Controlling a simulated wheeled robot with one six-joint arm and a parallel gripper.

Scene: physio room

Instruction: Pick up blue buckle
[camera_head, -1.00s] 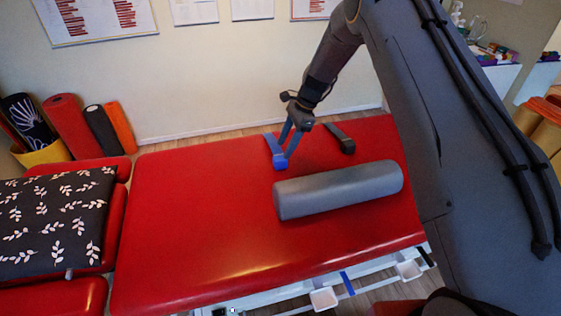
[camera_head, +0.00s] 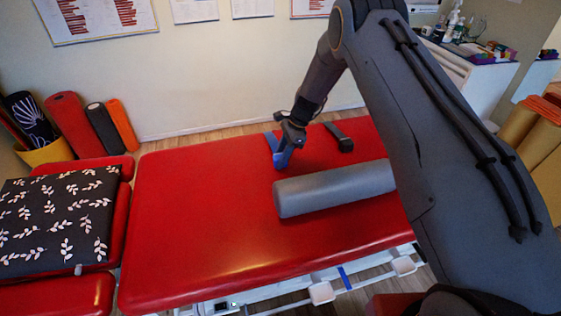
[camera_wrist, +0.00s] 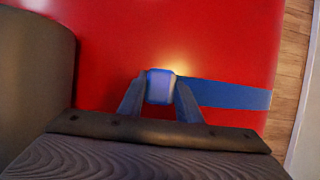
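My gripper (camera_head: 284,151) points down at the buckle. In the wrist view the buckle (camera_wrist: 160,87) sits between my two fingertips, one close on each side. No clear gap shows, but I cannot tell whether the fingers press on it. In the head view the fingers partly hide the buckle and strap.
A grey roller (camera_head: 335,189) lies close in front of the buckle. A dark strap with a black buckle (camera_head: 345,144) lies to the right. A patterned cushion (camera_head: 60,215) is at far left. The table's left half is clear.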

